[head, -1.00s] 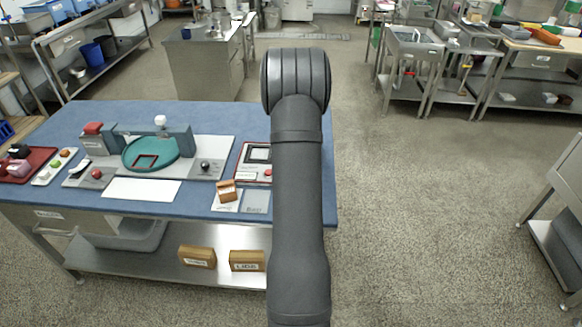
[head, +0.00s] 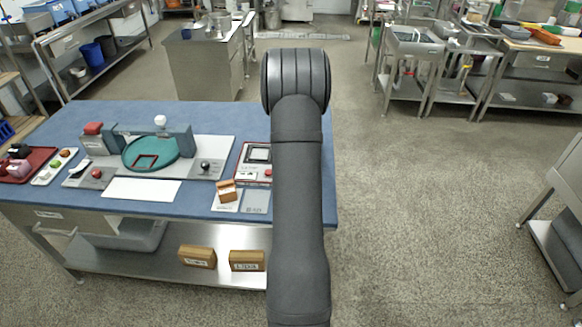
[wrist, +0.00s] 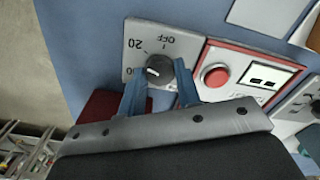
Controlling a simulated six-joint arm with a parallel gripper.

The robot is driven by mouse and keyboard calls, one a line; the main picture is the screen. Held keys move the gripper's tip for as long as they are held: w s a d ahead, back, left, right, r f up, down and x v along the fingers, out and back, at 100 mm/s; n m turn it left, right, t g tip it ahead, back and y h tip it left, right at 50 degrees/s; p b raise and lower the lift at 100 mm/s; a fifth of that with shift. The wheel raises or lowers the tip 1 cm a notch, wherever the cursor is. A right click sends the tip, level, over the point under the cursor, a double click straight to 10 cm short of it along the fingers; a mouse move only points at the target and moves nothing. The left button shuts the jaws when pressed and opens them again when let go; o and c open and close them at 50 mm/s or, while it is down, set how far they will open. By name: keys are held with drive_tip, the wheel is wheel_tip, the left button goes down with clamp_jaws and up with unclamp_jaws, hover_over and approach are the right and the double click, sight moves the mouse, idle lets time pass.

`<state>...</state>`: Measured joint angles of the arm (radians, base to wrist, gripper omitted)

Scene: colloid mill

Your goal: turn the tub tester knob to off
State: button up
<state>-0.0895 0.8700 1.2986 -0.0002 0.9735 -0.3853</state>
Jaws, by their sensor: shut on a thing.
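The knob (wrist: 158,72) is dark and round, on a grey dial plate (wrist: 150,38) printed with OFF, 20 and another partly hidden number. A small pale mark on the knob lies on its left side in the wrist view, not toward OFF. My gripper (wrist: 161,68) has its blue fingers on both sides of the knob, shut on it. A red-framed panel (wrist: 247,66) with a red button (wrist: 215,76) sits right of the dial plate. That panel also shows in the head view (head: 243,163), partly behind my arm. The knob and gripper are hidden there.
The blue table (head: 215,112) also bears a grey machine with a teal bowl (head: 150,152), a red tray (head: 41,155) and a small wooden block (head: 226,189). Two wooden boxes (head: 197,257) stand on the shelf below.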

drive_tip(key=m, duration=1)
drive_tip(key=shift+m, duration=2.1)
drive_tip(key=o, duration=1)
drive_tip(key=shift+c, duration=0.2)
wheel_tip(320, 180, up, 18)
drive_tip(key=shift+f, duration=0.25)
